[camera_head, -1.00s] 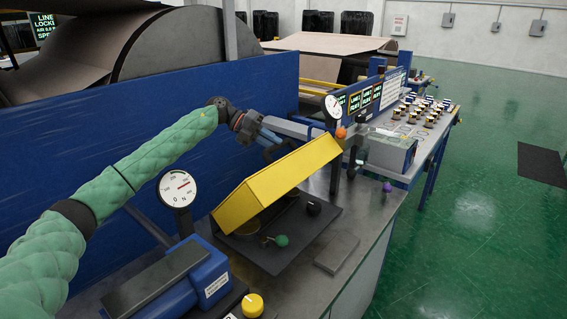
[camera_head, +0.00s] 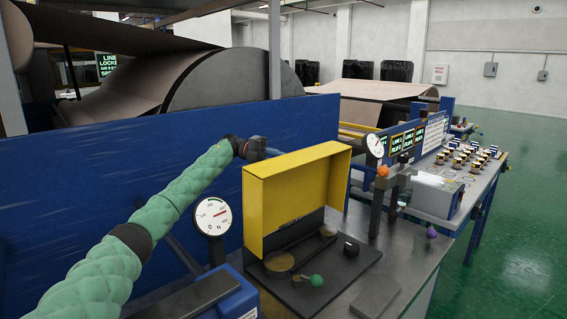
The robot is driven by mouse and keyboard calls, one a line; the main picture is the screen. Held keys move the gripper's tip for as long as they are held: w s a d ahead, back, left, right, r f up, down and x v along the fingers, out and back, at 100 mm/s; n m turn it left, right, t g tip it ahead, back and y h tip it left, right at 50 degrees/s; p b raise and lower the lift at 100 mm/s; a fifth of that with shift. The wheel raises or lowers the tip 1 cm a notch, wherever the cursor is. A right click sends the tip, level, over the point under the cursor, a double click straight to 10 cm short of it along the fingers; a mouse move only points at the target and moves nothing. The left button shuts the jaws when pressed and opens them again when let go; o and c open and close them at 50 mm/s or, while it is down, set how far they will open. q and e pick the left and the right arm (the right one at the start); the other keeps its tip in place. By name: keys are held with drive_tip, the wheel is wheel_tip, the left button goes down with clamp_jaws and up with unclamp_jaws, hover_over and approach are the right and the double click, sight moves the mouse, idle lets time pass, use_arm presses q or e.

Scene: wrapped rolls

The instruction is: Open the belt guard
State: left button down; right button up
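The yellow belt guard (camera_head: 292,193) stands raised, nearly upright, at the back of its dark base plate (camera_head: 335,268). Its hollow inner side faces me. Below it the base is uncovered, with a round brass-coloured pulley (camera_head: 279,262) and a smaller one at the right. A green knob (camera_head: 316,281) and a black knob (camera_head: 351,248) are on the plate. My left arm, in a green sleeve, reaches in from the left. Its wrist (camera_head: 252,148) is behind the guard's upper left edge, and the guard hides the fingers. My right gripper is out of view.
A dial gauge (camera_head: 213,216) stands left of the guard and a blue machine housing (camera_head: 238,299) is in front of it. A post with an orange knob (camera_head: 382,171) stands to the right. The blue wall panel (camera_head: 110,180) runs behind. A flat grey block (camera_head: 375,297) lies at the front right.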

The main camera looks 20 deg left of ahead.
use_arm(q)
drive_tip(key=shift+w+a+f, duration=0.1)
drive_tip(key=shift+a+f, duration=0.1)
drive_tip(key=shift+f, duration=0.25)
drive_tip(key=shift+w+a+f, duration=0.1)
drive_tip(key=shift+a+f, duration=0.1)
drive_tip(key=shift+f, duration=0.25)
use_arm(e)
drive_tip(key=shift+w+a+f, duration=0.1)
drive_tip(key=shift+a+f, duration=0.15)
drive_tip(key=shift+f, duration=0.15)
use_arm(q)
drive_tip(key=c, duration=1.3)
unclamp_jaws()
drive_tip(key=shift+a+f, duration=0.1)
drive_tip(key=shift+a, duration=0.15)
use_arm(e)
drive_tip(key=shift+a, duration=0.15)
use_arm(q)
drive_tip(key=shift+w+r+h, duration=0.1)
drive_tip(key=shift+r+h, duration=0.2)
drive_tip(key=shift+r, duration=0.05)
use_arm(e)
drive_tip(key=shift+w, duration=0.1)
